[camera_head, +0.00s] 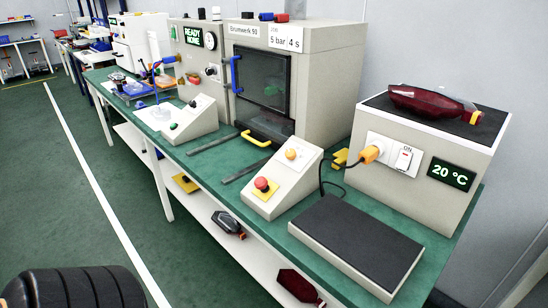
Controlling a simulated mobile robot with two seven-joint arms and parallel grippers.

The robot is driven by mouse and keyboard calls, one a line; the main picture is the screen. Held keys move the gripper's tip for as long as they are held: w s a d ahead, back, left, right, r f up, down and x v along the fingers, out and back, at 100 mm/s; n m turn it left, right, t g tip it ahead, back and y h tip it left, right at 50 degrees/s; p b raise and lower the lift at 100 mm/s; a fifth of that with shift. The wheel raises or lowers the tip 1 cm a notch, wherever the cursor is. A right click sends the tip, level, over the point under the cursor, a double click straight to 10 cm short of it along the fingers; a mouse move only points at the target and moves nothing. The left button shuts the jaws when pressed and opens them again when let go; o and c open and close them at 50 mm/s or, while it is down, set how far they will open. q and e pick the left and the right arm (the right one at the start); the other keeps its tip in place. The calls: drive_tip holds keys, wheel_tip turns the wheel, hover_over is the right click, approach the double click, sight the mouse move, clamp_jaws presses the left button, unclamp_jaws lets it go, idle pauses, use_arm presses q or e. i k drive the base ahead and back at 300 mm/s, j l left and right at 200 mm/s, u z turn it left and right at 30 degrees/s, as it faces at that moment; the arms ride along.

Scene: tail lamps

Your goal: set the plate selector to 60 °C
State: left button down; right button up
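A small screen (452,174) reading "20 °C" is on the front of a light box (395,194) at the right. Beside it is a white switch (404,159) marked "ON", with an orange plug (371,153) to its left. I cannot make out a selector marked with temperatures. A round dial (210,41) sits on the grey machine's left panel, beside a screen (192,36) reading "READY NONE"; its marks are too small to read. A dark flat plate (358,240) lies on the green bench at front right. Neither gripper is in view.
A dark red lamp (435,103) lies on the box top. A sloped console (283,183) has a red button (262,184). The machine (264,80) has a blue door handle. More lamps lie on the lower shelf. The floor left of the bench (215,150) is clear.

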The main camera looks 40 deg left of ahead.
sight(290, 154)
drive_tip(key=i+u, duration=0.1)
drive_tip(key=u, duration=0.4)
drive_tip(key=i+l+u, duration=0.1)
drive_tip(key=u, duration=0.4)
drive_tip(key=i+l+u, duration=0.1)
drive_tip(key=u, duration=0.35)
